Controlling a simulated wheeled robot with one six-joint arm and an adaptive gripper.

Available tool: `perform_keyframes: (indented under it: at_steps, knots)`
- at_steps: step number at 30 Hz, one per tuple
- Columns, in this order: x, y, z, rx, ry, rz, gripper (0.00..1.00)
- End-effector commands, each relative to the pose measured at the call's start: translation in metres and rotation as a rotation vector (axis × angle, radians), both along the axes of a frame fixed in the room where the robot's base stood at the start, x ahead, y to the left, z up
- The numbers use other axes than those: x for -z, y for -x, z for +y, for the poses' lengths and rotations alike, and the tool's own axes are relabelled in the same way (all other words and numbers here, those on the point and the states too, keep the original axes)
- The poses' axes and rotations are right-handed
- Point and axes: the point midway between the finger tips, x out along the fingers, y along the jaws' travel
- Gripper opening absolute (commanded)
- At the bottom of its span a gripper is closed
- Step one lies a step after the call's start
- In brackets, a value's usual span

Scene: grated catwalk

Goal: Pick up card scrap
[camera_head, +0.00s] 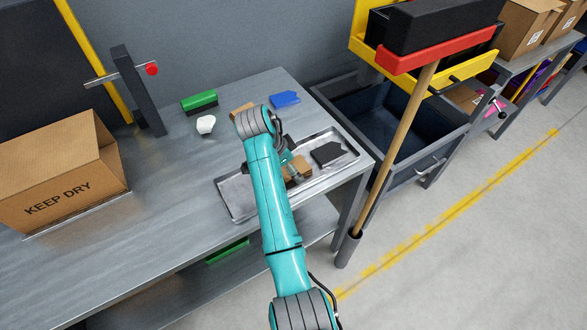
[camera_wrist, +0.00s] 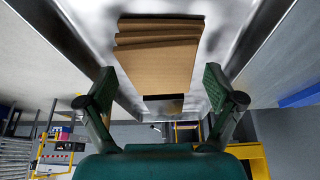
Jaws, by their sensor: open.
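The card scrap (camera_wrist: 158,62) is brown, layered cardboard with a dark patch at its near end. In the wrist view it lies between the two green fingers of my gripper (camera_wrist: 159,85), with a gap on each side. In the head view the card scrap (camera_head: 299,167) lies in the metal tray, partly hidden by my arm and gripper (camera_head: 287,163). My gripper is open and is over the tray. I cannot tell how high the fingertips are above the tray floor.
The tray (camera_head: 237,208) also holds a dark flat piece (camera_head: 334,153). Behind it lie a blue piece (camera_head: 285,99), a green brush (camera_head: 199,101), a white lump (camera_head: 206,124) and a brown piece (camera_head: 243,109). A "KEEP DRY" carton (camera_head: 62,180) stands left. A broom handle (camera_head: 397,150) rises right.

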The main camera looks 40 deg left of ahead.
Motion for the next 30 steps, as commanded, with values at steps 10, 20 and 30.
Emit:
perform_keyframes:
  at_steps: [10, 20, 30]
  knots:
    - [0.0044, 0.0000, -0.0002, 0.000, 0.001, 0.000, 0.92]
    - [0.0045, -0.0001, -0.0001, 0.000, 0.000, 0.000, 0.77]
    - [0.0046, -0.0001, -0.0003, 0.000, 0.001, 0.000, 0.38]
